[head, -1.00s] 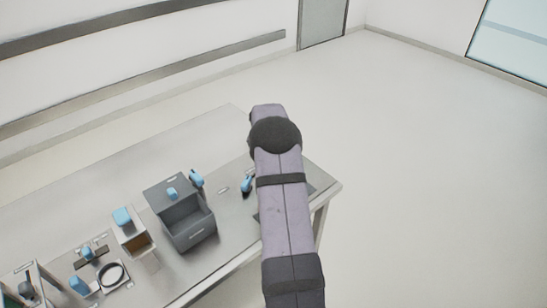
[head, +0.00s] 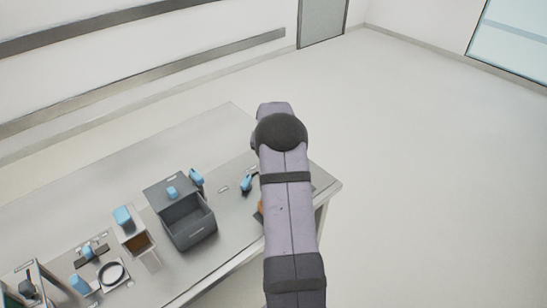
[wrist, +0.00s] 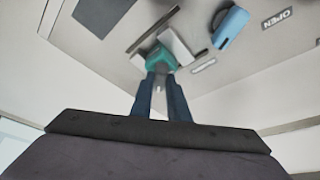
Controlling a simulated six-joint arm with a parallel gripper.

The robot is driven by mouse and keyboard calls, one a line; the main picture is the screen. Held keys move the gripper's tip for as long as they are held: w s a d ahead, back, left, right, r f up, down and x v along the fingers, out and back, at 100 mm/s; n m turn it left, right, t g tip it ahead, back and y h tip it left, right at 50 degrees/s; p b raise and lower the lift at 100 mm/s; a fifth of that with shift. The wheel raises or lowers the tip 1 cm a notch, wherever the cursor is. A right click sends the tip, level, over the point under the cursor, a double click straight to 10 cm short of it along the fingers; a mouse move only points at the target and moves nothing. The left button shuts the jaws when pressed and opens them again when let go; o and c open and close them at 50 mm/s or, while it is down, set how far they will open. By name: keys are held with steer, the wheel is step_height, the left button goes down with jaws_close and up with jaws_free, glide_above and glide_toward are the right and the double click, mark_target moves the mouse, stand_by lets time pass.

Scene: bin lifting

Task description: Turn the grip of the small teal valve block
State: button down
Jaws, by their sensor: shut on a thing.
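In the wrist view, the small teal valve block (wrist: 160,58) is at the tips of my gripper (wrist: 161,75). The two dark blue fingers are close together and shut on its teal grip. A pale grey plate and a thin dark bar lie right beside the teal part. How far the grip is turned cannot be told. In the head view my arm hides both the gripper and the valve block.
A blue handle (wrist: 231,24) stands close by, near an OPEN label (wrist: 277,18). A dark square (wrist: 103,14) lies on the table top. In the head view a grey open bin (head: 189,222) and several blue-handled fixtures stand to the left.

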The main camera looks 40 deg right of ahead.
steer(key=n, duration=0.1)
steer(key=n+t, duration=0.1)
steer(key=shift+s+d+f+n+y+b, duration=0.1)
steer(key=shift+d+n+y+b, duration=0.05)
steer(key=shift+n+y+b, duration=0.2)
steer(key=n+b, duration=0.1)
steer(key=n+y+b, duration=0.1)
steer(key=n+b, duration=0.1)
steer(key=shift+d+f+n+t, duration=0.1)
steer(key=shift+d+n+t, duration=0.05)
steer(key=shift+n+t, duration=0.15)
steer(key=shift+n+y+b, duration=0.85)
steer(key=shift+n+b, duration=0.2)
steer(key=shift+n, duration=0.7)
steer(key=shift+r, duration=0.2)
steer(key=c, duration=1.7)
jaws_free()
